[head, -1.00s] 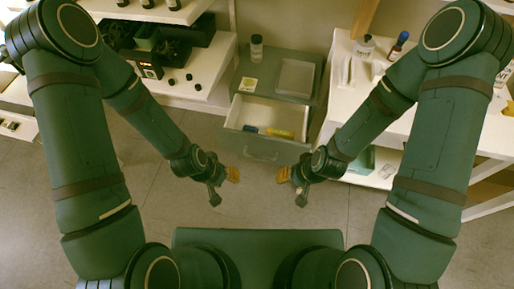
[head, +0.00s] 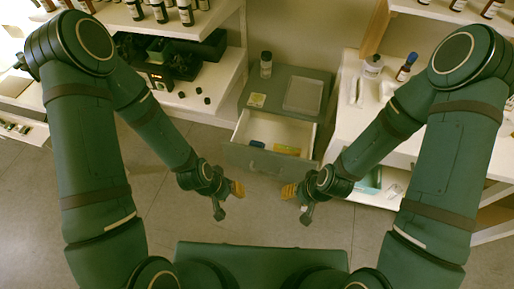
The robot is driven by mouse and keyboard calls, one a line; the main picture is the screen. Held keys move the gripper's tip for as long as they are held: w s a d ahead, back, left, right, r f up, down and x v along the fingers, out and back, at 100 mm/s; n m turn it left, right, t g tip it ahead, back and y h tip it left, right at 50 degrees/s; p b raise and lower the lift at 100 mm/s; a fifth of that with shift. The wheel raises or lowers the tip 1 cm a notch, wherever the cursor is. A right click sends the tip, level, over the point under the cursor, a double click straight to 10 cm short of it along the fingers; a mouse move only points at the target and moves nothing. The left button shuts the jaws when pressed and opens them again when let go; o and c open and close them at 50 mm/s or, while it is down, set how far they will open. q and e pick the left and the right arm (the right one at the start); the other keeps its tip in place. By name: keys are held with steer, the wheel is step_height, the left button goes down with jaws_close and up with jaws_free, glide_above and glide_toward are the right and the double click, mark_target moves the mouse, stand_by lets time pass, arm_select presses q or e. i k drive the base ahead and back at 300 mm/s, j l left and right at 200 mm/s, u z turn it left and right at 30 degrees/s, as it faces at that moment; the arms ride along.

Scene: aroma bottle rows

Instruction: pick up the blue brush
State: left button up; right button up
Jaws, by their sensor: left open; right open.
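A small blue item (head: 257,144), which looks like the blue brush, lies in the open drawer (head: 300,134) of the grey-green cabinet. The drawer's front wall hides part of it. A yellow item (head: 287,150) lies to its right in the same drawer. My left gripper (head: 229,200) is in front of and below the drawer on the left, open and empty. My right gripper (head: 297,203) is in front of the drawer on the right, open and empty. Neither gripper touches the drawer.
A white shelf with bottles stands left. A white table (head: 345,120) stands right. The floor before the drawer is clear.

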mark_target(255, 143)
steer(key=i+j, duration=0.15)
steer(key=j, duration=0.2)
steer(key=i+j, duration=0.15)
steer(key=j, duration=0.15)
steer(key=i+j, duration=0.15)
steer(key=j, duration=0.2)
steer(key=i+j+z, duration=0.1)
steer(key=j+z, duration=0.15)
steer(key=z, duration=0.15)
steer(key=j+z, duration=0.3)
steer(key=z, duration=1.35)
